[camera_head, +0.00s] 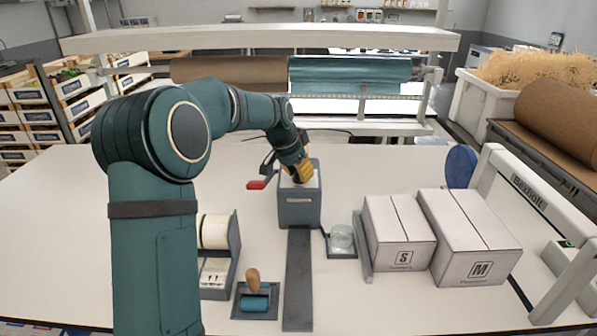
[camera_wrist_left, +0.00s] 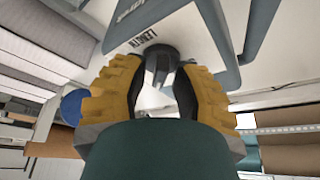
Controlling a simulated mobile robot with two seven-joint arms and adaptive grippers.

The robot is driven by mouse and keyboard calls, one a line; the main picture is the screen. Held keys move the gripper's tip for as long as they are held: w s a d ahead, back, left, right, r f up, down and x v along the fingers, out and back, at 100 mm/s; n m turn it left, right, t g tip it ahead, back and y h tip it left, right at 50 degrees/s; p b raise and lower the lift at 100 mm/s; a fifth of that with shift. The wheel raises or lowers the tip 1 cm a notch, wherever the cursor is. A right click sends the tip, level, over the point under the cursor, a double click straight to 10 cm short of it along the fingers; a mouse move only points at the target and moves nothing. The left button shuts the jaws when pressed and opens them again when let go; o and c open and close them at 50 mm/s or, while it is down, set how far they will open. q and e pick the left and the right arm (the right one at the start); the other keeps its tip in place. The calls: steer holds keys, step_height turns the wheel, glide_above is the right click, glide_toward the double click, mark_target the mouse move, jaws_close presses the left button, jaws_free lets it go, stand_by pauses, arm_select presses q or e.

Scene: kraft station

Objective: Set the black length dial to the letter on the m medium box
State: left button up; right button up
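The grey station (camera_head: 299,213) stands at the middle of the table, with a light top face. My left gripper (camera_head: 299,174) points down at that top and hides the dial in the head view. In the left wrist view the black length dial (camera_wrist_left: 160,62) lies between the yellow fingers of my left gripper (camera_wrist_left: 160,72), below a LENGTH label. The fingers flank the dial closely; I cannot tell whether both touch it. The dial's setting is not readable. The medium box (camera_head: 477,250) shows a framed letter M and stands at the right. My right gripper is not in view.
The small box (camera_head: 400,240), marked S, stands beside the medium box. A red handle (camera_head: 257,185) sticks out left of the station. A dark strip (camera_head: 299,280) runs toward the front. A tape holder (camera_head: 232,262) and a blue roller (camera_head: 255,303) sit front left. The far-left table is clear.

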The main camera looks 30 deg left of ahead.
arm_select(q)
jaws_close()
steer(key=n+p, duration=0.1)
steer(key=n, duration=0.1)
steer(key=n+y, duration=0.1)
steer(key=n, duration=0.1)
steer(key=shift+d+y+p, duration=0.15)
steer(key=shift+y+p, duration=0.15)
steer(key=shift+p, duration=0.1)
steer(key=shift+f+n+y+p, duration=0.1)
steer(key=shift+n+y+p, duration=0.55)
steer(key=shift+n, duration=1.65)
steer(key=shift+y, duration=0.25)
steer(key=shift+o, duration=2.2)
jaws_free()
